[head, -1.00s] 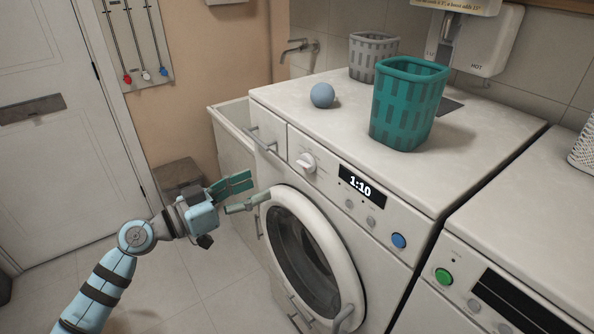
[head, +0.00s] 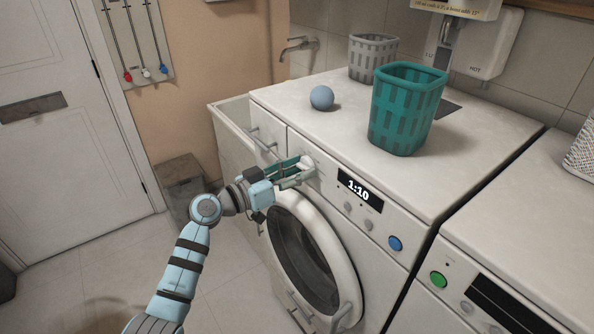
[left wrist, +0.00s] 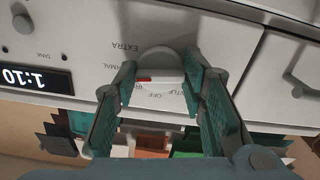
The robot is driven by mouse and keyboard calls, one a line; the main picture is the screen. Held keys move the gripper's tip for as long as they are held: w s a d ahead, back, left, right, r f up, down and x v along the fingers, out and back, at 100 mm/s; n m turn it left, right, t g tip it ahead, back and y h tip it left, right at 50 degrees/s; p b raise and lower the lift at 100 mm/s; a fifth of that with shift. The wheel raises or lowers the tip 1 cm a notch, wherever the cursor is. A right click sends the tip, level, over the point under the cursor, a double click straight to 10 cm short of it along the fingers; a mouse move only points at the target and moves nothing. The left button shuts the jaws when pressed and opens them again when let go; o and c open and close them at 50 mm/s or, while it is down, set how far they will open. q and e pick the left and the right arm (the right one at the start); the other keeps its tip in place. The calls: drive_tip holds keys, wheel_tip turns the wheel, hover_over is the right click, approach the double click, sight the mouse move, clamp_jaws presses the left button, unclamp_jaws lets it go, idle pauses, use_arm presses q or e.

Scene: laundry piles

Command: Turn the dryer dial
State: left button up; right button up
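The dial (left wrist: 159,60) is a white round knob with a raised bar and a red mark, on the front panel of the white dryer (head: 345,130). Printed settings such as EXTRA and OFF surround it, upside down in the left wrist view. In the head view the dial (head: 308,165) shows just beyond my left fingertips. My left gripper (head: 294,172) is open, with its green-padded fingers on either side of the dial. In the left wrist view its fingertips (left wrist: 159,70) are close to the bar's ends; I cannot tell whether they touch. My right gripper is out of view.
A lit display (head: 360,190) reads 1:10, with a blue button (head: 395,243) farther right. The round door (head: 308,260) lies below my gripper, and a drawer handle (head: 262,140) is left of the dial.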

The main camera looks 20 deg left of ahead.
use_arm(q)
drive_tip(key=c, duration=0.4)
drive_tip(key=shift+n, duration=0.4)
drive_tip(key=n, duration=0.2)
drive_tip(key=shift+n, duration=0.3)
drive_tip(key=n, duration=0.3)
drive_tip(key=shift+r+n+p, duration=0.1)
drive_tip(key=shift+n+p, duration=0.2)
drive_tip(key=shift+p, duration=0.1)
drive_tip(key=n+p, duration=0.1)
drive_tip(key=n, duration=0.3)
drive_tip(key=shift+s+d+r+n, duration=0.1)
drive_tip(key=shift+n, duration=0.2)
drive_tip(key=n+p, duration=0.2)
drive_tip(key=n, duration=0.2)
drive_tip(key=shift+n, duration=0.3)
